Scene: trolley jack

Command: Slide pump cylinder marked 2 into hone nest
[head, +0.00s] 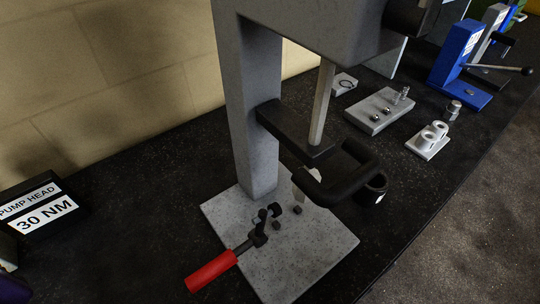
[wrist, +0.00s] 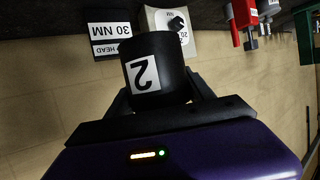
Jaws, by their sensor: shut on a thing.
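The pump cylinder (wrist: 174,62), black with a white label reading 2, is held between the black fingers of my gripper (wrist: 158,98) in the wrist view. The purple gripper body is below it. In the head view only a purple edge shows at the lower left corner; the held cylinder is not clear there. The grey hone machine (head: 252,110) stands mid-view with a steel spindle (head: 322,103) above its base plate (head: 310,255). I cannot tell which part is the nest. The held cylinder is away from the machine.
A red-handled clamp (head: 211,270) lies across the base plate's front left. A black-framed 30 NM sign (head: 45,215) stands at left. Grey blocks with small parts (head: 375,112) stand behind. Bench between sign and plate is clear.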

